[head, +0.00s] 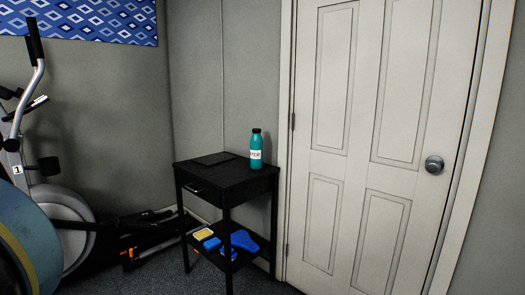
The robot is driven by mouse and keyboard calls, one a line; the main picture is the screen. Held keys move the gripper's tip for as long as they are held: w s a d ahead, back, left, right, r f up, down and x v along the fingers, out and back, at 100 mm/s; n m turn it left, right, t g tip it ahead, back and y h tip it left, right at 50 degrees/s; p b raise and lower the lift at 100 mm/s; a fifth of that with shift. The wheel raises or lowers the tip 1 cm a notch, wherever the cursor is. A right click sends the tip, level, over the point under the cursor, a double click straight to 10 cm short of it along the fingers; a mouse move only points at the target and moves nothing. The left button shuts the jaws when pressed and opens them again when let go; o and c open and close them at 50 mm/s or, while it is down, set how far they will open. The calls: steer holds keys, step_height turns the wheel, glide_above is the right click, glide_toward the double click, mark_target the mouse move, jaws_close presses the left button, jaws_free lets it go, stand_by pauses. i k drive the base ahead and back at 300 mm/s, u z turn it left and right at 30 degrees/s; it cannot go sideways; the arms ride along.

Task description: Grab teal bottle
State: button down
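A teal bottle (256,153) with a dark cap and a white label stands upright in the head view. It is on the top of a small black side table (228,176), toward the right back of the tabletop. Nothing covers the bottle. My gripper is not in view.
A flat dark object (214,159) lies on the tabletop left of the bottle. Yellow (203,234) and blue (243,241) items lie on the lower shelf. An elliptical machine (62,215) stands at left. A closed white door (385,140) is at right. Carpet shows in front of the table.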

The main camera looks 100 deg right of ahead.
mark_target(257, 140)
steer(key=z, duration=0.55)
steer(key=i, duration=1.1)
steer(key=z, duration=3.3)
steer(key=i, duration=0.2)
steer(key=z, duration=0.3)
